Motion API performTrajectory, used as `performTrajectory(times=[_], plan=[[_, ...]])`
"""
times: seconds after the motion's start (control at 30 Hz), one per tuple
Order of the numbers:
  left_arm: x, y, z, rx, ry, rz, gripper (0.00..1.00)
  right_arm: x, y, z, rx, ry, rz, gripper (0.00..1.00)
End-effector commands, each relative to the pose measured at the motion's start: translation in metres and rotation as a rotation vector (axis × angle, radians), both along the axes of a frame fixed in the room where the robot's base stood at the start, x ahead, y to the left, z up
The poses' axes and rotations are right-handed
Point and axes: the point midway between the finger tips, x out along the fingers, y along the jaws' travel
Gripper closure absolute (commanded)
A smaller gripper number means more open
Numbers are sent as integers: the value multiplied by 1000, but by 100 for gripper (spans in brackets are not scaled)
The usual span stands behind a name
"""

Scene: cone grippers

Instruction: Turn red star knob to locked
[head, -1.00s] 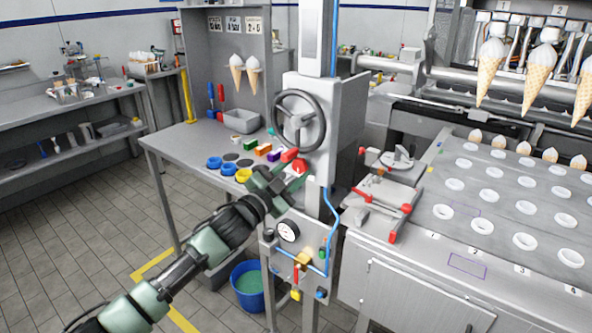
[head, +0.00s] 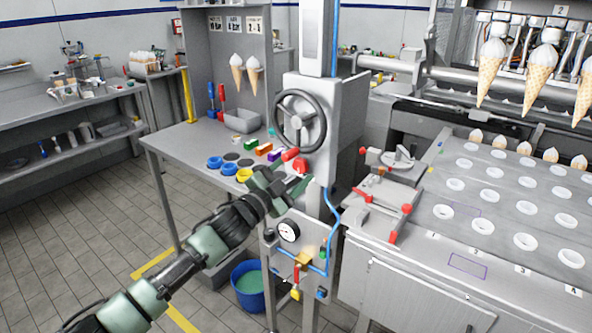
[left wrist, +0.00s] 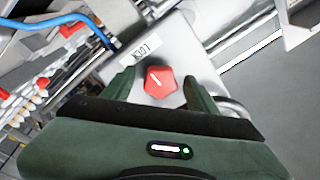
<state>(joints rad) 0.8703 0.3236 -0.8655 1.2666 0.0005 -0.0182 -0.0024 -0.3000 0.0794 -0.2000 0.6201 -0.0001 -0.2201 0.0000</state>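The red star knob (head: 301,165) sits on the front of the grey machine column, below the black handwheel. In the left wrist view the knob (left wrist: 160,82) shows a white pointer line, slanted in the picture. A white label (left wrist: 142,50) reading LOCK is on the panel near the knob. My left gripper (head: 288,184) is at the knob. In the left wrist view its two green fingers (left wrist: 161,88) stand on either side of the knob, with a visible gap at each side. It looks open, and contact cannot be seen. My right gripper is not in view.
The black handwheel (head: 300,117) is just above the knob. A pressure gauge (head: 288,231) and a blue hose (head: 333,215) are below and beside it. A side table (head: 178,148) with colored blocks and rings is left. A red-handled fixture (head: 385,205) stands right.

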Motion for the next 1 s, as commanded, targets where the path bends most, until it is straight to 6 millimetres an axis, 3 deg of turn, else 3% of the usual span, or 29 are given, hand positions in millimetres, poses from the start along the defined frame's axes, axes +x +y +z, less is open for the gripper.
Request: performTrajectory(times=[0.27,0.7,1.0], plan=[[-3,2,-1,-2,1,-1,41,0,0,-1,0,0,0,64],[-54,40,-11,-1,2,0,41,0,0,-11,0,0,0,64],[-63,46,-10,-2,1,0,41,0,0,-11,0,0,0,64]])
